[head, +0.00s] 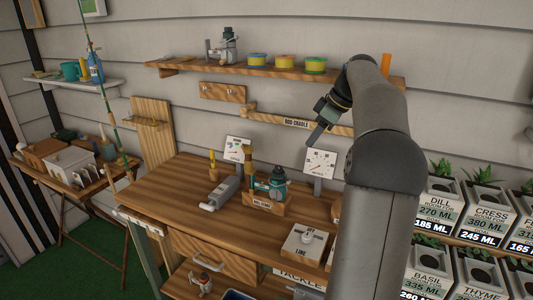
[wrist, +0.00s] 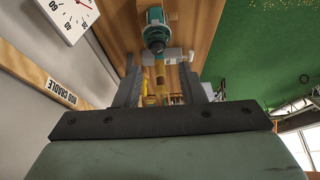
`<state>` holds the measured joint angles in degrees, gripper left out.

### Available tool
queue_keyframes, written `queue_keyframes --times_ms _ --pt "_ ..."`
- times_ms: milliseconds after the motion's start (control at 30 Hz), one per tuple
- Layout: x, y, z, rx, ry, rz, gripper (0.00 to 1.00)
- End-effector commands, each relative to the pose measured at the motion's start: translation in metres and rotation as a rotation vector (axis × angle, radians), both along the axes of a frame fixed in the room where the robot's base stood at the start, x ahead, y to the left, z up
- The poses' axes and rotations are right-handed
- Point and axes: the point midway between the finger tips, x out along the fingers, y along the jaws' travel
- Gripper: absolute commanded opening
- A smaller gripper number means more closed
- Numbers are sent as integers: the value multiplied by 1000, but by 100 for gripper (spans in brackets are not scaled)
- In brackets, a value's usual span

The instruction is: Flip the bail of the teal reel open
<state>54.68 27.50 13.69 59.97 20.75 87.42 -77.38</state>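The teal reel (head: 270,187) sits on a small labelled wooden stand (head: 262,207) on the workbench. It also shows at the top of the wrist view (wrist: 155,32), beyond my fingertips. Its bail is too small to make out, so I cannot tell its position. My gripper (head: 315,135) hangs above and to the right of the reel in the head view, clear of it. In the wrist view its two dark fingers (wrist: 160,82) stand apart with a gap between them. Nothing appears held; a yellow-brown part beyond shows through the gap.
A grey reel (head: 222,46) and several line spools (head: 285,61) stand on the wall shelf (head: 190,69). A rod (head: 97,75) leans at left. The bench's front left is clear.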

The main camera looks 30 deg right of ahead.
Motion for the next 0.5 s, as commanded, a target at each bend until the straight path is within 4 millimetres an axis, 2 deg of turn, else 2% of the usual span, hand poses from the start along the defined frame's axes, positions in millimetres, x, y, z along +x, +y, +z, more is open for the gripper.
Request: queue_keyframes --times_ms 33,167,367,500 --pt "-1 -5 9 -27 33 -8 36" --pt "-4 -11 5 -56 74 -23 36" --pt "3 -6 -21 -54 76 -23 36" --pt "13 1 -48 -53 75 -22 36"
